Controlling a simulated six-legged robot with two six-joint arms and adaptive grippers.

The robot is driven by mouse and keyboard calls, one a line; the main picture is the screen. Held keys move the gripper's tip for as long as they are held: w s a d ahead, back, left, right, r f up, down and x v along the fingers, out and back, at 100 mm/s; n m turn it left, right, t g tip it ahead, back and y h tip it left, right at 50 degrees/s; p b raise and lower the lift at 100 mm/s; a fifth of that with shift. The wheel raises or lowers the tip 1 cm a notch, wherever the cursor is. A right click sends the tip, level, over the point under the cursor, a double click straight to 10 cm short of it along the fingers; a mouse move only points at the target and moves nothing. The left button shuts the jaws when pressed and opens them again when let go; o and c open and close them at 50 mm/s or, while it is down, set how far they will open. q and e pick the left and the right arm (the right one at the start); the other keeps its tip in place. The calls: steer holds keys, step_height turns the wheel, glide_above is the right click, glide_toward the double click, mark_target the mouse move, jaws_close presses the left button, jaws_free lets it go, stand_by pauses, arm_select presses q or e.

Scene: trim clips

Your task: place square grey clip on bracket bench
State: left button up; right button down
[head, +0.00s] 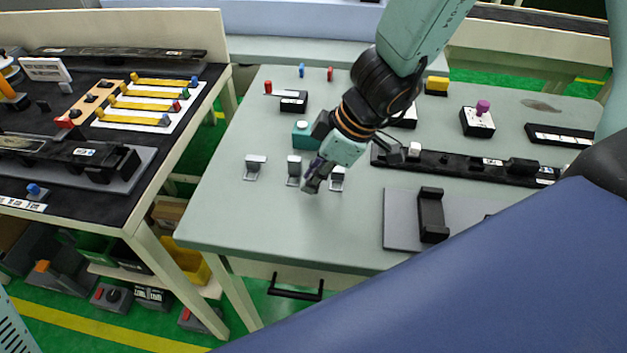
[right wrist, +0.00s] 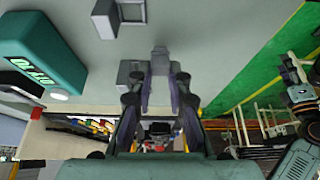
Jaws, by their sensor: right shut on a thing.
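My right gripper (head: 314,181) is low over the grey-green bench (head: 290,225), among a row of small metal brackets. In the right wrist view its two fingers (right wrist: 160,82) are closed in around a small grey piece (right wrist: 160,62), which I take to be the square grey clip; its exact outline is hard to tell. In the head view the gripper hides this piece. A left bracket (head: 255,166) stands clear of the gripper. A middle bracket (head: 293,171) is just left of the fingertips, and a right bracket (head: 338,178) is just right of them. My left gripper is out of view.
A teal device (head: 304,135) stands behind the brackets. A long black strip (head: 455,165) and a grey plate with a black holder (head: 432,215) lie to the right. A black-topped table (head: 150,150) stands left across a gap. The bench's front left is clear.

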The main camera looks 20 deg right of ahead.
steer(key=shift+w+f, duration=0.1)
steer(key=shift+f, duration=0.2)
steer(key=shift+w+d+f, duration=0.2)
steer(key=shift+w+d, duration=0.05)
steer(key=shift+w, duration=0.2)
steer(key=c, duration=1.7)
jaws_free()
steer(key=o, duration=0.4)
steer(key=shift+s+a+r, duration=0.2)
steer(key=shift+s+r, duration=0.05)
steer(key=shift+s, duration=0.15)
steer(key=shift+w+d+f, duration=0.15)
steer(key=shift+w+f, duration=0.05)
steer(key=shift+w, duration=0.15)
steer(key=shift+d+r, duration=0.1)
steer(key=p+v, duration=0.3)
steer(key=v, duration=0.1)
steer(key=shift+s+a+r, duration=0.15)
steer(key=shift+s+a, duration=0.1)
arm_select(q)
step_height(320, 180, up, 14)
steer(key=p, duration=1.1)
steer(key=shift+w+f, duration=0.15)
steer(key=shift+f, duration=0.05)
arm_select(e)
steer(key=v, duration=0.7)
steer(key=shift+d+r, duration=0.3)
steer(key=shift+d, duration=0.05)
